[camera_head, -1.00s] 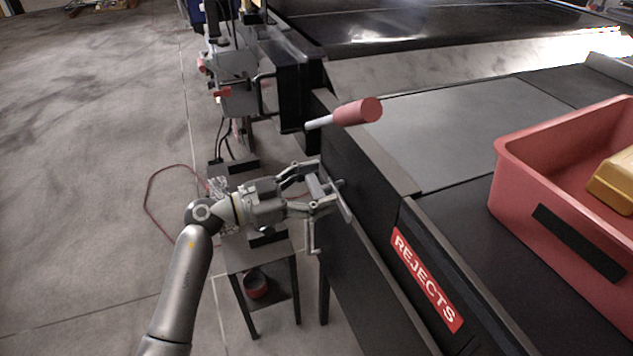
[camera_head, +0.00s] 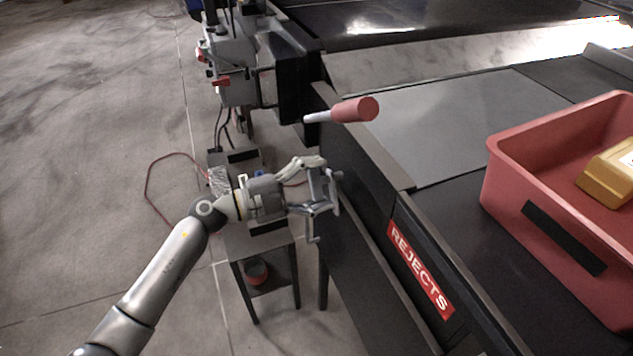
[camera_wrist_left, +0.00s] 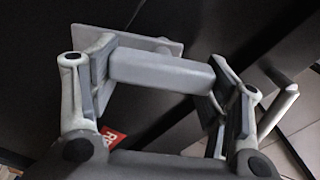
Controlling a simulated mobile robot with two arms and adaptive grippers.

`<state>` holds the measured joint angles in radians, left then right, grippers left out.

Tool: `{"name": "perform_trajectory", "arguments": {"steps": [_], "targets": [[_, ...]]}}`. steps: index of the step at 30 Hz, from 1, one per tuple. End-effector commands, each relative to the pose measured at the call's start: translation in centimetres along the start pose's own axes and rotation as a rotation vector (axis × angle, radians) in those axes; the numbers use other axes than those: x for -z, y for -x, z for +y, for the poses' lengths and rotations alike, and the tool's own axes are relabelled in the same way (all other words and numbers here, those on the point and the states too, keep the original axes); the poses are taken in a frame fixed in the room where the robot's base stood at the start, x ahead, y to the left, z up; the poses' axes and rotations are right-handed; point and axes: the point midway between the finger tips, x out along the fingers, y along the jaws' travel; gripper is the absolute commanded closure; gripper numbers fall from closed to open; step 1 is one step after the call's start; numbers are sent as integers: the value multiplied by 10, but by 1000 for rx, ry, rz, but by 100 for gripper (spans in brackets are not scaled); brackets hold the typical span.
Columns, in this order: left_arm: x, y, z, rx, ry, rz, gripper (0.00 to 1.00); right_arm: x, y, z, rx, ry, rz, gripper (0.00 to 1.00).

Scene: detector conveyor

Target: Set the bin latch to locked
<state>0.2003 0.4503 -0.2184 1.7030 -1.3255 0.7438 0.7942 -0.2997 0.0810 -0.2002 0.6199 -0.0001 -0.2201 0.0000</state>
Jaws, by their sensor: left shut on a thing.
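The bin latch (camera_wrist_left: 160,72) is a grey bar on a small flat plate, mounted on the black side of the conveyor. In the left wrist view the bar lies across the gap between both finger pads, with the plate just behind it. My left gripper (camera_head: 322,188) is shut on this bar, reaching in from the left in the head view. The fingers partly hide the latch in the head view. No lock marking is legible. My right gripper is not in view.
A red-handled lever (camera_head: 352,110) sticks out above the latch. A red bin (camera_head: 505,185) holding a yellow item (camera_head: 608,172) stands on the right, behind the REJECTS label (camera_head: 420,268). A small stand (camera_head: 262,243) is below my gripper. Open floor lies left.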

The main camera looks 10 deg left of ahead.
Motion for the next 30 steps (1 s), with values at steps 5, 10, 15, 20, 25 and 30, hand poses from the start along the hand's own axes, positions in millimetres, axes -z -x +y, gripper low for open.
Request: {"name": "perform_trajectory", "arguments": {"steps": [5, 10, 15, 20, 25, 30], "targets": [[0, 0, 4, -3, -158, 2, 72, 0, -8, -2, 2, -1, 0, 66], [-1, 0, 6, -3, -288, 3, 72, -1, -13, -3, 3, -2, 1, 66], [-1, 0, 6, -3, -384, 3, 72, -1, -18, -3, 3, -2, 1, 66], [-1, 0, 7, -3, -442, 3, 72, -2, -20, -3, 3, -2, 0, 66], [0, 0, 7, -3, -473, 4, 72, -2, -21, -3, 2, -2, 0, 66], [0, 0, 7, -3, -485, 4, 72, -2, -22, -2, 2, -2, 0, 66]]}}
